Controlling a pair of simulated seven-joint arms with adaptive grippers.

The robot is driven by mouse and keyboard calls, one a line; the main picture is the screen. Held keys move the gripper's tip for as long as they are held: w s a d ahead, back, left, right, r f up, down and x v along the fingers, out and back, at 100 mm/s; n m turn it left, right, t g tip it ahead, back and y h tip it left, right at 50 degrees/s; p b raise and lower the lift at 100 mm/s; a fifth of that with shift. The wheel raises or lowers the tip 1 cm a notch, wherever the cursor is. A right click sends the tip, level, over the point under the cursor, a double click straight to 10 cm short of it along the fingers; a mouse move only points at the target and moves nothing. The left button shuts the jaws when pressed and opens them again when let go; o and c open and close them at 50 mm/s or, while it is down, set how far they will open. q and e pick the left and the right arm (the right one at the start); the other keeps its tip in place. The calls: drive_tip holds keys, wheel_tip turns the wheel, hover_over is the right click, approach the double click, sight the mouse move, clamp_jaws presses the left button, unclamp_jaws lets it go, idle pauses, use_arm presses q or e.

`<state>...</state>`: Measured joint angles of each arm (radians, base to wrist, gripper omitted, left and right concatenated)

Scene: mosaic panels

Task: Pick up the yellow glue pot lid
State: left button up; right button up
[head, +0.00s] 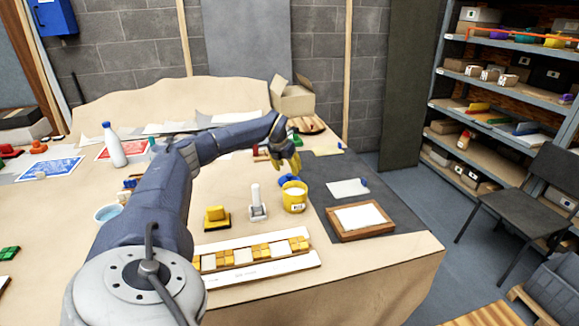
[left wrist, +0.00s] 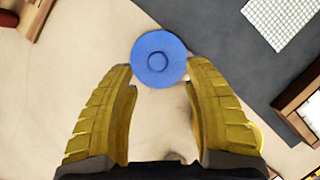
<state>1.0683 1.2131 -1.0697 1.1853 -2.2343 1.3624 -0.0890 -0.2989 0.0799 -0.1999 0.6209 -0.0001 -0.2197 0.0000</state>
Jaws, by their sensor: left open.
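A yellow glue pot (head: 294,204) with a white label stands upright on the table, at the left edge of the dark mat. A round blue lid with a central knob (left wrist: 159,62) lies on the table; part of it shows beside the pot in the head view (head: 285,180). No yellow lid shows. My left gripper (head: 287,164) points down over the blue lid. Its yellow fingers are open and empty, with the lid in line with the gap between the tips (left wrist: 161,72). I cannot tell the exact height above it. My right gripper is out of view.
A wooden frame with a white panel (head: 360,217) lies on the dark mat (head: 330,247). A white-handled tool (head: 257,204) and a yellow block on a dark base (head: 215,218) stand left of the pot. A mosaic strip (head: 250,273) lies in front. An open cardboard box (head: 292,99) stands behind.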

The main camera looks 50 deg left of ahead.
sight(290, 174)
use_arm(q)
drive_tip(key=shift+a+x, duration=0.2)
drive_tip(key=shift+x, duration=2.55)
drive_tip(key=shift+s, duration=0.1)
clamp_jaws()
